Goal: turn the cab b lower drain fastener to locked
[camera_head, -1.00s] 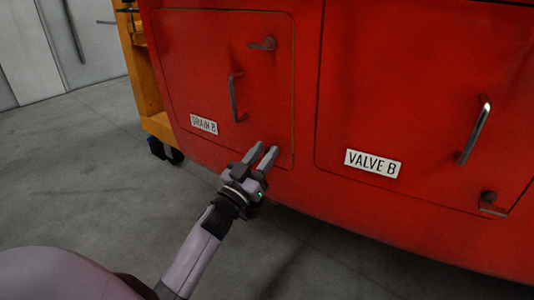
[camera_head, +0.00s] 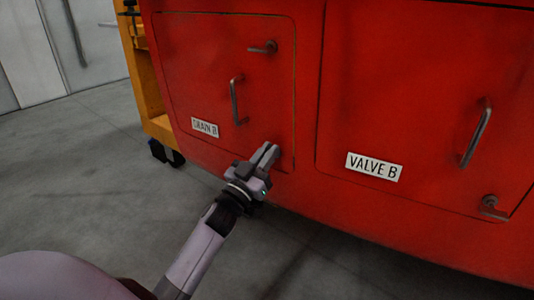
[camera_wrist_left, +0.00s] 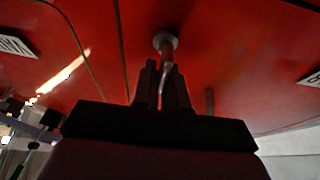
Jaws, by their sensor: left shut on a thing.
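The cab b lower drain fastener (camera_wrist_left: 166,45) shows in the left wrist view as a round grey hub on the red panel with a thin lever running down from it. My left gripper (camera_wrist_left: 162,82) is shut on this lever, which lies between its fingers. In the head view my left gripper (camera_head: 268,156) is at the lower right corner of the DRAIN B door (camera_head: 190,70) and hides the fastener. The upper drain fastener (camera_head: 264,47) has its lever pointing left. My right gripper is not in view.
The drain door handle (camera_head: 236,101) and DRAIN B label (camera_head: 204,128) are up and left of my gripper. The VALVE B door (camera_head: 410,90) stands to the right with its handle (camera_head: 476,134) and lower fastener (camera_head: 491,204). A yellow frame (camera_head: 150,75) is at left. Grey floor is clear below.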

